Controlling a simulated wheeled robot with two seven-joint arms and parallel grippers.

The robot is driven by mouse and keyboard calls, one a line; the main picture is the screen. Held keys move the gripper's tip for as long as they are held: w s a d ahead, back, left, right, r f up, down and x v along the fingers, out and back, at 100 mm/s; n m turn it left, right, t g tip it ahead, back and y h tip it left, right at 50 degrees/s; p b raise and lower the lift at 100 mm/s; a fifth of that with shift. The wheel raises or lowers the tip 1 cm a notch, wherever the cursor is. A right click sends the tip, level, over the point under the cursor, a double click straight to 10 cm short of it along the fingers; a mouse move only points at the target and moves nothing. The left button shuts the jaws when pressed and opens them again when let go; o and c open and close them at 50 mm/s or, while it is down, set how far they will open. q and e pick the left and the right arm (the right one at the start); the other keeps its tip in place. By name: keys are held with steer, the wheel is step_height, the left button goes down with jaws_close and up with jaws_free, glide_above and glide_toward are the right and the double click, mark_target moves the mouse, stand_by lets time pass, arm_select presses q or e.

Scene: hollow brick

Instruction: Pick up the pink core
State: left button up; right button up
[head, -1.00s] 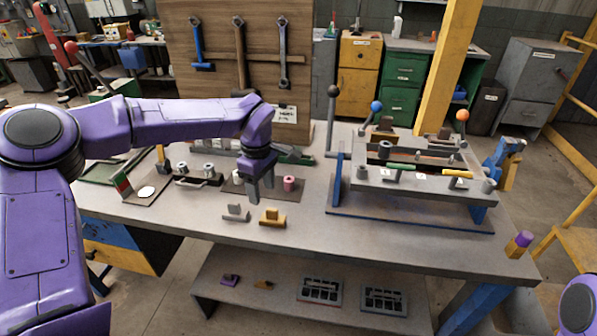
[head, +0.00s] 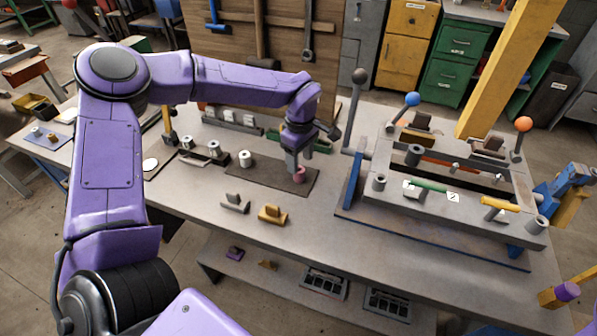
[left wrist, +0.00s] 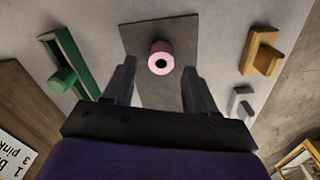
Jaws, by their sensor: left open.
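The pink core (head: 299,174) is a short hollow cylinder standing on a dark mat (head: 262,180) on the workbench. It also shows in the left wrist view (left wrist: 161,60), with its dark hole facing up. My left gripper (head: 294,172) is at the core in the head view and partly covers it. In the left wrist view the fingers (left wrist: 158,82) are spread, with the core just beyond the gap between their tips. The gripper is empty. My right gripper is not in view.
A white core (head: 245,159) stands at the mat's left. Grey (head: 235,204) and yellow (head: 272,214) blocks sit in front. A green-handled piece (left wrist: 65,75) lies behind. The large lever fixture (head: 440,220) stands to the right.

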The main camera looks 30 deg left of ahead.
mark_target(300, 169)
arm_select(q)
steer(key=f, duration=0.3)
steer(key=f+p, duration=0.1)
steer(key=f, duration=0.1)
steer(key=shift+w+a, duration=0.2)
steer(key=shift+w, duration=0.05)
steer(key=shift+s+f, duration=0.1)
steer(key=shift+f, duration=0.05)
steer(key=shift+s, duration=0.15)
steer(key=c, duration=0.9)
steer(key=shift+c, duration=0.3)
